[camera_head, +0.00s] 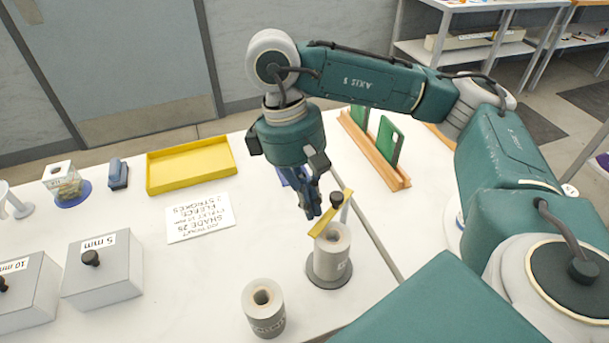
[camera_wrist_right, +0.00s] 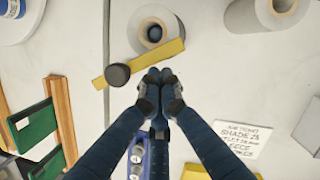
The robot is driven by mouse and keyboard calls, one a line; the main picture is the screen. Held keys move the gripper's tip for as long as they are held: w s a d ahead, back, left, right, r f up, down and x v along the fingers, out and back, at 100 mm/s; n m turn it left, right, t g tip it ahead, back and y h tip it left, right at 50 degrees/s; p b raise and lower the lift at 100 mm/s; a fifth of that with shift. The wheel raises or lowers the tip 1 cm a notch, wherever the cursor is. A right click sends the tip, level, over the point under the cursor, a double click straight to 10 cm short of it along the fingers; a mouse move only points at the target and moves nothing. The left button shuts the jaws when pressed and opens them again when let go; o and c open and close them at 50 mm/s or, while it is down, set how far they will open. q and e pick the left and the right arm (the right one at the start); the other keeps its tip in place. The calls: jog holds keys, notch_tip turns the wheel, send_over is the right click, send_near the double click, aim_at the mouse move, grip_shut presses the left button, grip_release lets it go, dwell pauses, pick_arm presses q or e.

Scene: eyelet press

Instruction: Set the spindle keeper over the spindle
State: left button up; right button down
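The spindle keeper, a yellow bar with a black knob, appears in the head view (camera_head: 319,229) and in the right wrist view (camera_wrist_right: 150,59). It lies beside the hollow centre of the grey roll (camera_head: 331,258) and crosses only the roll's edge. The spindle is in that centre, seen from above in the wrist view (camera_wrist_right: 154,33). My right gripper (camera_head: 313,211) has its fingertips together beside the bar, with nothing visible between them. In the wrist view its tips (camera_wrist_right: 160,76) are at the bar's long edge; I cannot tell whether they touch. My left gripper is not in view.
A second grey roll (camera_head: 264,312) stands front left of the first. A wooden rack with green plates (camera_head: 388,143) stands behind on the right. A yellow tray (camera_head: 190,165), a printed card (camera_head: 200,217) and a lidded 5 mm box (camera_head: 104,270) are on the left.

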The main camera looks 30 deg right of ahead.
jog(key=shift+s+d, duration=0.1)
jog(key=shift+s, duration=0.9)
jog(key=shift+d, duration=0.1)
